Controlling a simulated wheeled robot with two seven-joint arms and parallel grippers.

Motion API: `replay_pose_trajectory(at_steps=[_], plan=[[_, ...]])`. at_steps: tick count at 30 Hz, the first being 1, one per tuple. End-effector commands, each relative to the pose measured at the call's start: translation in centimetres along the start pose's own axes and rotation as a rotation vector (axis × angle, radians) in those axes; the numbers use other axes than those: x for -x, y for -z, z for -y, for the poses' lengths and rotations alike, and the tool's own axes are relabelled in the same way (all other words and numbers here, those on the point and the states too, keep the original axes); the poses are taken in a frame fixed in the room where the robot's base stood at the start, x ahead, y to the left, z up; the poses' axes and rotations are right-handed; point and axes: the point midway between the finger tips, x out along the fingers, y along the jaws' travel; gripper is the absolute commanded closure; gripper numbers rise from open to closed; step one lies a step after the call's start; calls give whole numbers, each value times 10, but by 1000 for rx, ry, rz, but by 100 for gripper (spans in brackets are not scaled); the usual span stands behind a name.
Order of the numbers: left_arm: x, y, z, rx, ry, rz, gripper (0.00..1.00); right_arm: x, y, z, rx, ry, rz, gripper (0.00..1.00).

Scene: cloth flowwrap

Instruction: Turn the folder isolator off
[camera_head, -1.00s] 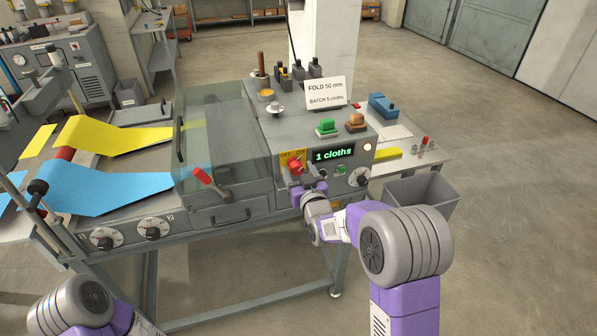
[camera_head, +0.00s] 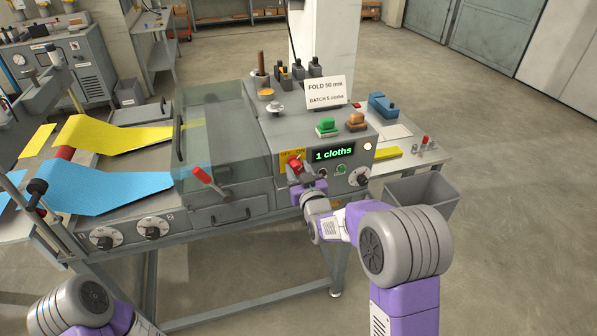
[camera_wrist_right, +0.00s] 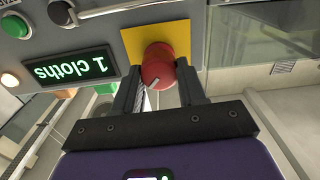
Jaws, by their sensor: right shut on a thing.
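The folder isolator is a red rotary knob (camera_head: 294,163) on a yellow plate (camera_head: 284,158) marked OFF and ON, on the front of the grey folder machine. In the right wrist view the red knob (camera_wrist_right: 158,66) sits between the two dark fingers of my right gripper (camera_wrist_right: 160,90), which is shut on it. The yellow plate (camera_wrist_right: 150,32) shows behind it. In the head view my right gripper (camera_head: 299,180) reaches up to the knob from below and hides part of it. My left gripper is out of view; only part of my left arm shows at the bottom left.
A grey bin (camera_head: 421,196) stands at the right.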

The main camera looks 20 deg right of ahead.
Motion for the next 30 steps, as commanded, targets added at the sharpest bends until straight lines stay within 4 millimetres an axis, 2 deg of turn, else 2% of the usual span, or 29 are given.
replay_pose_trajectory(at_steps=[8,18,30], plan=[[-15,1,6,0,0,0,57,0,-2,1,169,0,-3,89],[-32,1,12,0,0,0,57,0,-2,2,488,0,-2,89],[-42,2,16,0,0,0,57,0,-2,4,869,1,-1,89]])
